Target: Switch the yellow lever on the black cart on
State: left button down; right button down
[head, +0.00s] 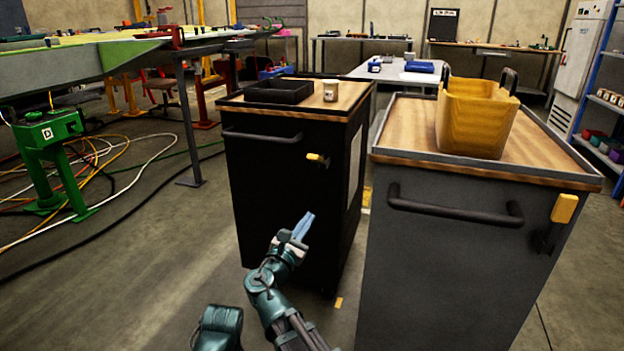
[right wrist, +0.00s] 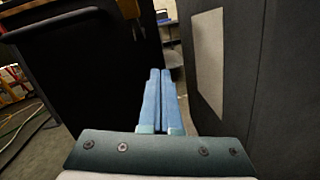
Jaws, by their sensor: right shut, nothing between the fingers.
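The black cart (head: 262,190) stands in the middle of the head view, a dark bar handle across its front. Its yellow lever (head: 317,158) is on the front near the right edge and lies roughly level, its yellow end to the left of its dark mount. My right gripper (head: 303,226) is below the lever, apart from it, with blue fingers shut and empty. In the right wrist view the shut fingers (right wrist: 162,100) point towards a gap beside a dark cart front (right wrist: 90,75). A pale yellowish piece at the top edge may be the lever. My left gripper is not in view.
A grey cart (head: 440,260) stands close on the right, with its own yellow lever (head: 564,208) and a yellow bin (head: 475,118) on top. A black tray (head: 279,91) and a small jar (head: 330,91) stand on the black cart. Cables and a green stand (head: 50,160) are at left.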

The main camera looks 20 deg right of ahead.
aim_at(319, 160)
jog(key=n+t, duration=0.1)
jog(key=w+a+r+n, duration=0.1)
jog(key=n, duration=0.1)
jog(key=a+r+n+t, duration=0.1)
jog(key=shift+w+r+n+t+y, duration=0.15)
jog(key=shift+w+n+t+y, duration=0.15)
jog(key=r+p+x, duration=0.1)
jog(key=p+x, duration=0.1)
jog(key=x, duration=0.4)
jog(key=r+p+x, duration=0.1)
jog(key=p+x, duration=0.2)
jog(key=x, duration=0.4)
jog(key=shift+s+a+r+p, duration=0.15)
jog(key=shift+s+r+p, duration=0.15)
jog(key=shift+s+r, duration=0.1)
jog(key=shift+f, duration=0.1)
